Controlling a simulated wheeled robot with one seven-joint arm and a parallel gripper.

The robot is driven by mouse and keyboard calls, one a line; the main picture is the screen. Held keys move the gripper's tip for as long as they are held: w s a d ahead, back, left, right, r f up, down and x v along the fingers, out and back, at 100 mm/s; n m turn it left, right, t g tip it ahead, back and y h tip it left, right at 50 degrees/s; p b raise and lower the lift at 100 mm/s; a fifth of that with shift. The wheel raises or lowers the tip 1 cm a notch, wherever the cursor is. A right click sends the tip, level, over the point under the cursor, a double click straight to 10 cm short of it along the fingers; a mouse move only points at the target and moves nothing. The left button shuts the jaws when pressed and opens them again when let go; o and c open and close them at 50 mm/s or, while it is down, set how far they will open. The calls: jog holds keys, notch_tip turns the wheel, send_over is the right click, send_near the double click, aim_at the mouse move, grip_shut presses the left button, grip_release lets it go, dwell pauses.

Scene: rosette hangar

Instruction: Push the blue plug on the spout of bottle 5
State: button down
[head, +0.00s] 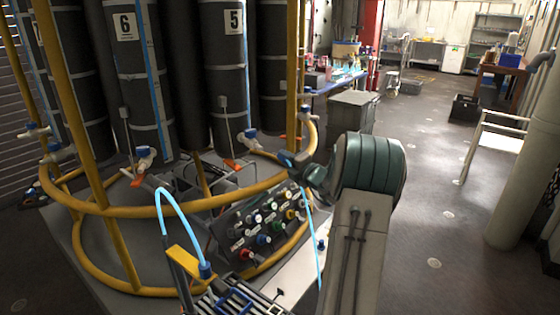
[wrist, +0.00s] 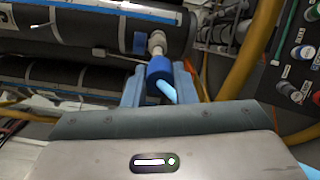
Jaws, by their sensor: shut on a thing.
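Bottle 5 (head: 228,70) is a tall black cylinder with a white "5" label, in the rack at upper left of the head view. A white spout with blue (head: 248,140) shows low at its right side. My gripper (head: 287,159) is just right of that spout, its tips small. In the wrist view my gripper (wrist: 161,88) is shut on the blue plug (wrist: 159,68), from which a light-blue tube (wrist: 167,91) bends away. A pale spout (wrist: 156,43) lines up with the plug's far end and looks close or touching. I cannot tell whether the plug is seated.
Yellow rack hoops (head: 215,205) curve around the bottles near my gripper. A panel of coloured knobs (head: 262,228) sits below it. Another blue-ended light-blue tube (head: 163,200) arches at lower left. Bottle 6 (head: 130,75) stands to the left. Open floor (head: 430,200) lies right.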

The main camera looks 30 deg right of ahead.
aim_at(262, 149)
jog(key=shift+y, duration=0.3)
jog(key=shift+w+a, duration=0.45)
jog(key=shift+w, duration=0.7)
jog(key=shift+w+a, duration=0.4)
jog(key=shift+w, duration=0.75)
jog(key=shift+w+a, duration=0.45)
jog(key=shift+w, duration=0.7)
jog(key=shift+p, duration=0.5)
jog(key=shift+w, duration=0.2)
jog(key=c, duration=1.1)
grip_release()
jog(key=s+d, duration=0.1)
jog(key=s, duration=1.2)
jog(key=shift+s+b, duration=0.35)
jog(key=shift+b, duration=0.05)
